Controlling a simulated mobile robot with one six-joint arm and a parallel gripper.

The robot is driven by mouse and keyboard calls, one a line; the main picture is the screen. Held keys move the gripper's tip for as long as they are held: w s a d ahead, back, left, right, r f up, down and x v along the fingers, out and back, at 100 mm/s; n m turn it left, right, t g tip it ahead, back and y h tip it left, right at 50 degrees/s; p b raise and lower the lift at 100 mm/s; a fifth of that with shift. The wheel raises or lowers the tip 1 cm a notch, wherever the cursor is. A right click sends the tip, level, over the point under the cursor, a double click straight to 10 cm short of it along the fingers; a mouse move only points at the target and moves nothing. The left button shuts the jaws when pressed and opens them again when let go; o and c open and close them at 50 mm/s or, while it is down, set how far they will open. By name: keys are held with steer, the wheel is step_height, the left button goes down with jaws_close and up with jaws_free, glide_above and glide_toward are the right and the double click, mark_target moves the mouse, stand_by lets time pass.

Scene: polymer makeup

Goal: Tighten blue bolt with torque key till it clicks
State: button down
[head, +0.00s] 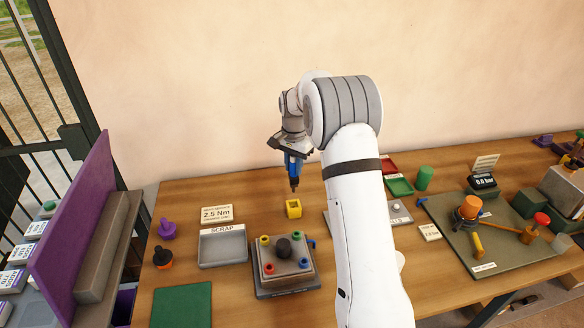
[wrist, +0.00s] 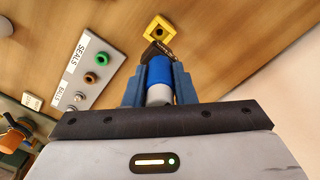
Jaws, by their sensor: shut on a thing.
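My gripper (head: 293,160) is shut on a blue-bodied tool (head: 294,178) with a dark tip, which looks like the torque key. It hangs tip down above the table, over or just behind a yellow square holder (head: 293,208). In the wrist view, the tool's blue and grey body (wrist: 159,76) sits between the two blue fingers, and the holder (wrist: 160,29) with its dark hole shows beyond the tip. The blue bolt (head: 304,263) is at the front right corner of a grey fixture (head: 286,284), apart from the tool.
Yellow, green and red bolts and a black knob (head: 284,248) share the fixture. A scrap tray (head: 222,250) and a 2.5 Nm sign (head: 216,214) stand to its left. A parts tray (wrist: 97,62) lies right of the holder in the head view. My arm hides part of the table.

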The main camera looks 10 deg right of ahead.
steer(key=shift+f, duration=0.1)
steer(key=b, duration=0.4)
glide_above(294, 192)
steer(key=shift+w+f, duration=0.15)
steer(key=shift+f, duration=1.25)
steer(key=shift+w+f, duration=0.1)
steer(key=shift+f, duration=1.25)
steer(key=shift+f+b, duration=1.3)
steer(key=shift+f, duration=0.75)
steer(key=c, duration=1.1)
jaws_free()
steer(key=shift+r+b, duration=0.65)
steer(key=shift+r, duration=3.25)
steer(key=shift+s, duration=0.1)
